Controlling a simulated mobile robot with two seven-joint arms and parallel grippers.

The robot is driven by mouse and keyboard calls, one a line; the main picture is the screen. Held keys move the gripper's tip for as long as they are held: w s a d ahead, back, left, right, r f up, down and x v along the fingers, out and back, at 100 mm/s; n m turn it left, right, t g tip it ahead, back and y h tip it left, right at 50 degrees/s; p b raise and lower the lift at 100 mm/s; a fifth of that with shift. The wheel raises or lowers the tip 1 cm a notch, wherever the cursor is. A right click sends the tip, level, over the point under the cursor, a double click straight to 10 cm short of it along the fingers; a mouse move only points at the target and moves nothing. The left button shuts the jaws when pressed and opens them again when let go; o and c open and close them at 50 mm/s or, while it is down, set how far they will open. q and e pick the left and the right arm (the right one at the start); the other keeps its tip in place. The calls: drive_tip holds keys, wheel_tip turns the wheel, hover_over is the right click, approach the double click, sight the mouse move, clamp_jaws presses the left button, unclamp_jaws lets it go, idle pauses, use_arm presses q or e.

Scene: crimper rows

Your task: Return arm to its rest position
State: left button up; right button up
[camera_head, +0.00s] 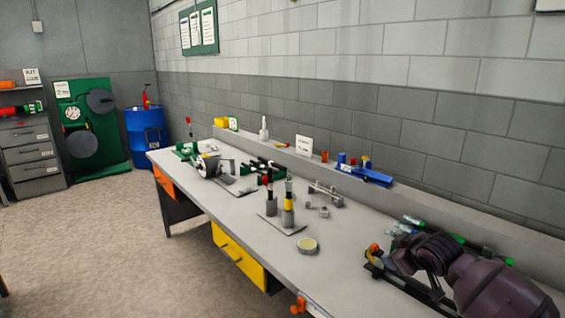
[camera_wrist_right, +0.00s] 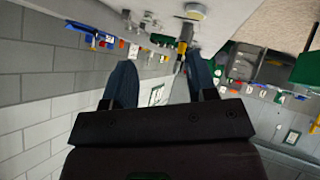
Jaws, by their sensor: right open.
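My right arm (camera_head: 490,285) reaches in from the lower right corner of the head view, over the near right end of the workbench. Its dark wrist end is bent there; I cannot make out its fingertips in that view. In the right wrist view my right gripper (camera_wrist_right: 160,72) shows two dark blue fingers spread apart with nothing between them. That view is upside down, with the bench top (camera_wrist_right: 235,12) above the fingers and the wall behind. A yellow-and-black tool (camera_wrist_right: 184,35) shows beyond the fingers, apart from them. My left gripper is in neither view.
The workbench (camera_head: 262,236) runs along a block wall. On it stand upright tools with black and yellow grips (camera_head: 288,208), a round tin (camera_head: 307,245), a blue holder (camera_head: 364,175) and metal fixtures (camera_head: 326,194). Green-ended items (camera_head: 413,222) lie beside my arm. The floor at left is clear.

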drive_tip(key=s+a+f+m+t+y, duration=0.1)
drive_tip(key=s+a+f+t, duration=0.2)
drive_tip(key=s, duration=0.4)
drive_tip(key=s+a+f+m+t+y, duration=0.1)
drive_tip(key=s+a+f, duration=0.1)
drive_tip(key=s+f, duration=0.35)
drive_tip(key=s+d+f+m+g+h, duration=0.1)
drive_tip(key=s+f+m+h, duration=0.1)
drive_tip(key=s+f, duration=0.5)
drive_tip(key=s+d+f+m+g+h, duration=0.1)
drive_tip(key=s+f, duration=0.5)
drive_tip(key=s, duration=1.2)
drive_tip(key=shift+d+f+m+g+h, duration=0.35)
drive_tip(key=shift+d+m+h, duration=0.25)
drive_tip(key=shift+d+m, duration=0.3)
